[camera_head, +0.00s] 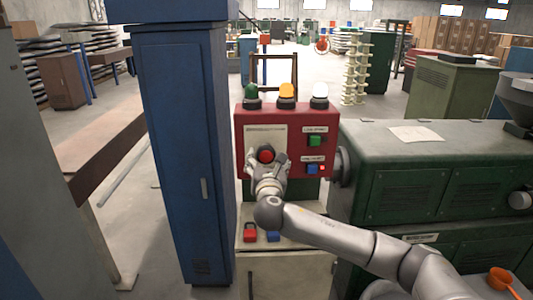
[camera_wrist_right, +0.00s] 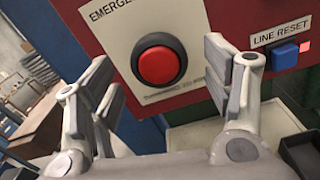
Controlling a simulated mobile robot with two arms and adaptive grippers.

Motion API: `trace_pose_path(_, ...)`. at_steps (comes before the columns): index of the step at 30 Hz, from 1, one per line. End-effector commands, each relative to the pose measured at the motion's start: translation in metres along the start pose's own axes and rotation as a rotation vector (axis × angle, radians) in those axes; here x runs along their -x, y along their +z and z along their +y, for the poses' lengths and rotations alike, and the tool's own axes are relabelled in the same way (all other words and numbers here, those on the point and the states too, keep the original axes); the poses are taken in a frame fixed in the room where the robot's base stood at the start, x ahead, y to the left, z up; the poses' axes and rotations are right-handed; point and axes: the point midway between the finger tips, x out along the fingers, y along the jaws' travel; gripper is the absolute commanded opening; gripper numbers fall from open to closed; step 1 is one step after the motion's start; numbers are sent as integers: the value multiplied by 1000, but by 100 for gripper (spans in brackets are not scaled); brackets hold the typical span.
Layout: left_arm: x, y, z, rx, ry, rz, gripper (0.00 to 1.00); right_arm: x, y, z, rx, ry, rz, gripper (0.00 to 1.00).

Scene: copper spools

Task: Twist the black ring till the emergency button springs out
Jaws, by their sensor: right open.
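The red emergency button (camera_wrist_right: 159,65) sits inside a black ring (camera_wrist_right: 182,47) on a pale plate of the red control box. In the head view the button (camera_head: 266,155) shows just above my right gripper (camera_head: 267,163). My right gripper (camera_wrist_right: 162,90) is open in the right wrist view, one finger to the left of the ring and one to the right. The fingers appear apart from the ring, and nothing is between them but the view of the button. My left gripper is not in view.
The red box (camera_head: 317,173) carries a green button (camera_head: 314,141), a blue line reset button (camera_wrist_right: 285,55) and green, amber and white lamps on top. A blue cabinet (camera_head: 180,150) stands close on the left, a green machine (camera_head: 425,180) on the right. Padlocks (camera_head: 250,235) lie below.

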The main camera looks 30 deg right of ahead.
Motion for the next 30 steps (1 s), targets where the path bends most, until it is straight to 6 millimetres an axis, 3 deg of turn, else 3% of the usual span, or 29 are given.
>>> trace_pose_path(6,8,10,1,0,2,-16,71,-21,1,1,0,-1,0,73)
trace_pose_path(18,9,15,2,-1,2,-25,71,-26,-1,0,-1,1,0,73)
trace_pose_path(28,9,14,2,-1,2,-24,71,-26,-1,0,-1,1,1,31)
trace_pose_path(30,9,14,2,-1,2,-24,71,-26,-1,0,-1,0,1,28)
